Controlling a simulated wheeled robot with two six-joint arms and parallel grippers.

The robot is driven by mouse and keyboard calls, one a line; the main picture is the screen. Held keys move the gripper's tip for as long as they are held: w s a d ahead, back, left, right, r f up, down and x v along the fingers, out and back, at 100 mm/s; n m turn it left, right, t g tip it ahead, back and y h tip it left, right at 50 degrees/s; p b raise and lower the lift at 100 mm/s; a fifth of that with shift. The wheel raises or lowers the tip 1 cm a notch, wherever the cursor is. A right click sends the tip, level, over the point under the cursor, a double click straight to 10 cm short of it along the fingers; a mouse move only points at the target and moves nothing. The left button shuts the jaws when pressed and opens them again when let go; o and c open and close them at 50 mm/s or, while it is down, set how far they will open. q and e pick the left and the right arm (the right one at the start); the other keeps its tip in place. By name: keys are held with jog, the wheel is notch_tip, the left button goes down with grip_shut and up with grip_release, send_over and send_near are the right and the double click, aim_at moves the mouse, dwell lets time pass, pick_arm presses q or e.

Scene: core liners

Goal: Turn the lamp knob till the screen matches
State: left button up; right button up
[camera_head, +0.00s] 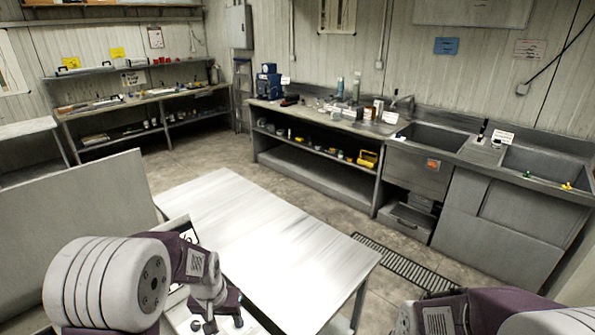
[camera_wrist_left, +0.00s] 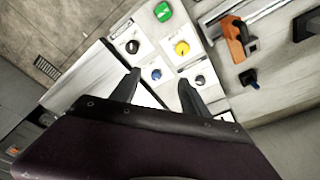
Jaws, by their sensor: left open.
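In the left wrist view, a pale panel carries several knobs: a black knob (camera_wrist_left: 132,46), a yellow knob (camera_wrist_left: 182,48), a blue knob (camera_wrist_left: 156,74) and another black knob (camera_wrist_left: 200,80). Their small labels are too blurred to read, so I cannot tell which is the lamp knob. My left gripper (camera_wrist_left: 158,94) is open, its fingers apart below the blue knob in the picture, with nothing seen between them. In the head view a dark-framed screen (camera_head: 189,234) shows partly behind my left arm; its content is mostly hidden. My right gripper is out of view.
A green object (camera_wrist_left: 163,11) sits at the panel's upper end. An orange-handled tool (camera_wrist_left: 235,38) lies beside the panel. A bare white table (camera_head: 290,262) stands ahead. A workbench (camera_head: 315,145) with a sink and shelves (camera_head: 130,100) line the walls.

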pick_arm(q)
jog(key=s+d, duration=0.2)
jog(key=s, duration=1.1)
jog(key=shift+d+f+g+b, duration=0.3)
jog(key=shift+d+g+b, duration=0.05)
jog(key=shift+g, duration=0.05)
dwell(2.0)
